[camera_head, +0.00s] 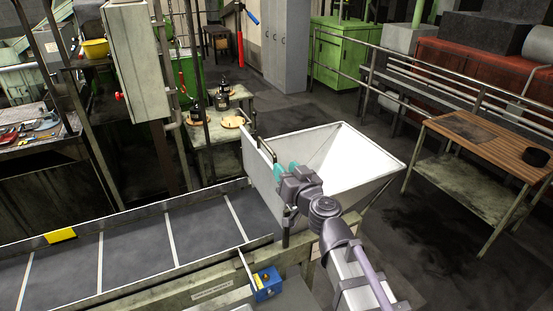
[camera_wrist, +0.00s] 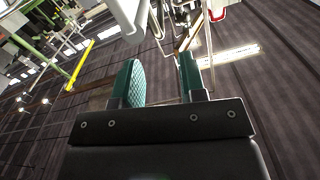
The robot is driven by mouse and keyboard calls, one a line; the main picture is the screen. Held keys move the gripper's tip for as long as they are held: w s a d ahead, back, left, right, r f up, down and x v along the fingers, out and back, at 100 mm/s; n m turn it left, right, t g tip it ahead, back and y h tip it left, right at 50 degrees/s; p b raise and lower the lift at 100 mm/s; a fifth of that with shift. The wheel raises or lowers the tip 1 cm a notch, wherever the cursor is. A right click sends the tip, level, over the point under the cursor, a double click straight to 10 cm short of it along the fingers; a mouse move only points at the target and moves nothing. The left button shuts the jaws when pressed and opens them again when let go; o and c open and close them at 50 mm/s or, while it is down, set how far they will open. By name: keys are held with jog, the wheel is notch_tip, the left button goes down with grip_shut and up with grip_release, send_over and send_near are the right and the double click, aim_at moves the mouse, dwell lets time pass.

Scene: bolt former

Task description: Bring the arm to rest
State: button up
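My arm reaches in from the bottom right in the head view. My gripper (camera_head: 285,170) is beside the near left side of the white hopper (camera_head: 352,165), at about its rim height in the picture. In the wrist view its two green-padded fingers (camera_wrist: 163,82) stand apart with nothing between them. The wrist camera looks up toward the ceiling. I cannot tell whether the gripper touches the hopper wall.
A conveyor (camera_head: 135,250) with pale crossbars runs to the left of the hopper. A blue control box (camera_head: 266,284) sits at its near edge. A wooden-topped bench (camera_head: 490,140) stands at the right. Dark floor (camera_head: 430,230) between hopper and bench is clear.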

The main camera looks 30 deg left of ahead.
jog(key=shift+s+d, duration=0.4)
jog(key=shift+d, duration=0.15)
